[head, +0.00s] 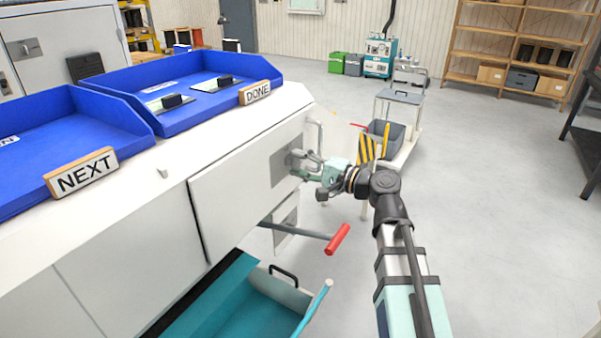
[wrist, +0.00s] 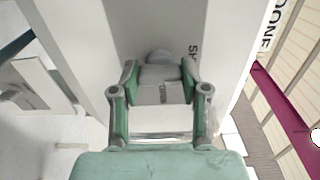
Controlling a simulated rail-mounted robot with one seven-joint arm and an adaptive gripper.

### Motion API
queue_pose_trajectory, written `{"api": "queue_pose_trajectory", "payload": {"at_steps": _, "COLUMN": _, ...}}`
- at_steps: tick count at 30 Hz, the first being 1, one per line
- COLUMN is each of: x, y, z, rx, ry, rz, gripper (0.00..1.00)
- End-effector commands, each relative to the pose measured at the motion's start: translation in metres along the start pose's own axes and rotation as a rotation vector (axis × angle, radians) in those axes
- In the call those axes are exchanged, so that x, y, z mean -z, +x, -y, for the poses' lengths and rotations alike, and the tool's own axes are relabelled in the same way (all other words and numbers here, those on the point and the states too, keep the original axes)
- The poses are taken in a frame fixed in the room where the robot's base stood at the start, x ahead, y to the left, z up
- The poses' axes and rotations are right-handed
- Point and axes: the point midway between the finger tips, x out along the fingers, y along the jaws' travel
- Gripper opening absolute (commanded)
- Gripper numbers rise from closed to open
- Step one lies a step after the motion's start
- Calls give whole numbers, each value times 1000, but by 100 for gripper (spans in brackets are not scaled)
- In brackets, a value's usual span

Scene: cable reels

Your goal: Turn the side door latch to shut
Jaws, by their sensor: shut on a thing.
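The white side door (head: 240,180) is on the front of the white cabinet, with a grey latch plate (head: 281,168) near its right edge. My gripper (head: 303,165) is at this plate, reaching in from the right. In the wrist view, my gripper (wrist: 160,76) has its two green-sided fingers closed on either side of the pale grey latch (wrist: 162,92). Letters starting "SH" show on the plate beside the right finger. In the head view, the gripper partly hides the latch, so its exact angle is unclear.
Blue trays (head: 150,92) with NEXT and DONE signs stand on the cabinet top. Below the door, a red-ended lever (head: 338,239) and an open teal drawer (head: 262,300) stick out. A cart with a grey bin (head: 388,138) stands behind my gripper. Floor at right is clear.

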Motion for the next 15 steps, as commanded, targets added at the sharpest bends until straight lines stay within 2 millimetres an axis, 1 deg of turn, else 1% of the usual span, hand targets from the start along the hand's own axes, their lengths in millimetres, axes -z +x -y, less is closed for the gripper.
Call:
{"api": "queue_pose_trajectory", "payload": {"at_steps": 6, "x": 0, "y": 0, "z": -1, "rx": -1, "ry": -43, "rz": 0, "gripper": 10}}
{"api": "queue_pose_trajectory", "payload": {"at_steps": 15, "x": 0, "y": 0, "z": 0, "rx": -1, "ry": -50, "rz": 0, "gripper": 10}}
